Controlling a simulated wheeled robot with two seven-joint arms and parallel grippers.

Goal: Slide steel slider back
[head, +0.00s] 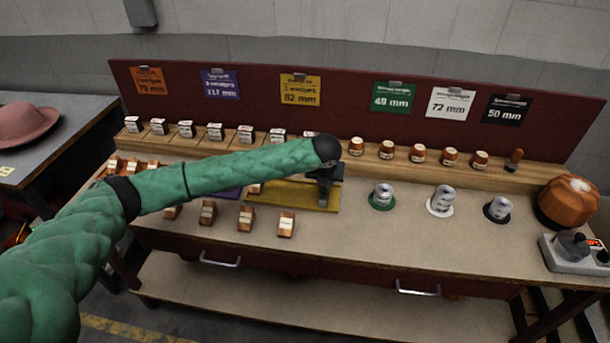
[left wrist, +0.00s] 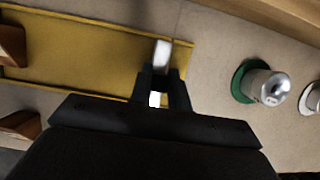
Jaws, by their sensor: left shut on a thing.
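My left gripper (head: 323,190) reaches down at the right end of the yellow mat (head: 290,193). In the left wrist view the fingers (left wrist: 163,88) are shut on a small, bright metal piece, the steel slider (left wrist: 162,53). Part of it shows beyond the fingertips and a bit shows between them. It lies over the right end of the yellow mat, which also shows in the left wrist view (left wrist: 90,55). The fingers and my arm hide much of the slider in the head view, and I cannot tell whether it touches the mat. My right gripper is not in view.
Right of the yellow mat a metal cylinder (head: 382,192) stands on a green disc; similar cylinders stand on white (head: 443,198) and black (head: 498,207) discs. Copper-coloured blocks (head: 246,220) stand front left. A wooden ledge (head: 435,161) with small pieces runs along the back.

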